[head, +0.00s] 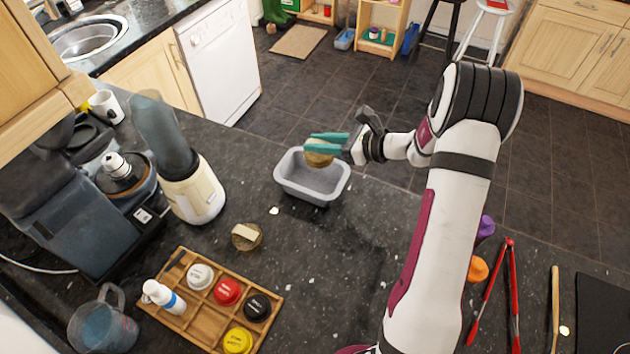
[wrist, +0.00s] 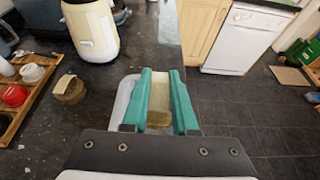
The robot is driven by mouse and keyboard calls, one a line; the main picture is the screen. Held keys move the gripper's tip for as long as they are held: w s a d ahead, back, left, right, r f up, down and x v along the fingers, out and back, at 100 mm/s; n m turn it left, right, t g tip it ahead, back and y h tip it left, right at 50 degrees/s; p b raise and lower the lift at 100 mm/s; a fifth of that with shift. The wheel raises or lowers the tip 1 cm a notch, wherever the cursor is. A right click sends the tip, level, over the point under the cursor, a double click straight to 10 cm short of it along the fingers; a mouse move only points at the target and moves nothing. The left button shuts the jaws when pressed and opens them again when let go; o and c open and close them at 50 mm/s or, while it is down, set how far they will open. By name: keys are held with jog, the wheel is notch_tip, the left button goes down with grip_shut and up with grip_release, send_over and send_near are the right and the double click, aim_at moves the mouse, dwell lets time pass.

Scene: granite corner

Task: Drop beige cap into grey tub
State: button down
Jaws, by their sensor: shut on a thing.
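The beige cap (head: 319,158) is held between the teal fingers of my gripper (head: 326,143). The cap also shows between the fingers in the wrist view (wrist: 159,102). My gripper is shut on it. The grey tub (head: 290,184) stands on the dark counter, and the cap is over the tub's far right part in the head view. The tub's inside looks empty where it shows. In the wrist view the tub's pale rim (wrist: 121,101) is partly hidden behind the fingers and cap.
A wooden tray (head: 181,321) holds several coloured caps and a small white bottle. A round tan-lidded object (head: 246,237) lies between tray and tub. A blender (head: 192,190) stands left of the tub. Red tongs (head: 491,300) lie at the right. Counter in front of the tub is mostly clear.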

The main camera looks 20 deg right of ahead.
jog(key=shift+f, duration=0.8)
jog(key=c, duration=0.6)
grip_release()
jog(key=v, duration=1.6)
jog(key=shift+a, duration=0.1)
